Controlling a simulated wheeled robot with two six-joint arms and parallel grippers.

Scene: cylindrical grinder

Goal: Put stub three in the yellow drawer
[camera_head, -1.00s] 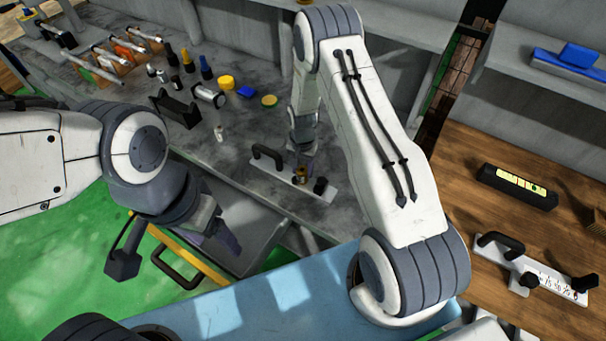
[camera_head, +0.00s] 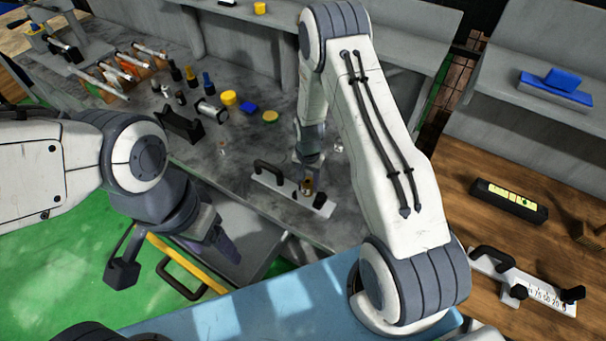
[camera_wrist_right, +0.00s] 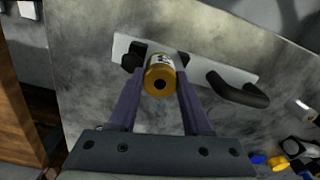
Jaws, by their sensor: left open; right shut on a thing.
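My right gripper (camera_wrist_right: 160,92) is shut on a small brass-coloured stub (camera_wrist_right: 160,77) with a white marked band; the marking is too small to read. In the head view this stub (camera_head: 307,187) shows beneath the right gripper (camera_head: 308,176), in front of a white plate with a black handle. I cannot tell its height above the plate. The yellow drawer (camera_head: 178,255) stands pulled out below the bench, its grey inside partly in view. My left gripper (camera_head: 228,248) is open beside its yellow front, low over the drawer's near part.
The white plate (camera_head: 268,181) lies on the grey bench (camera_head: 240,170). A small stub-like piece (camera_head: 222,148) stands behind it. A wooden table (camera_head: 450,200) with gauges is at right.

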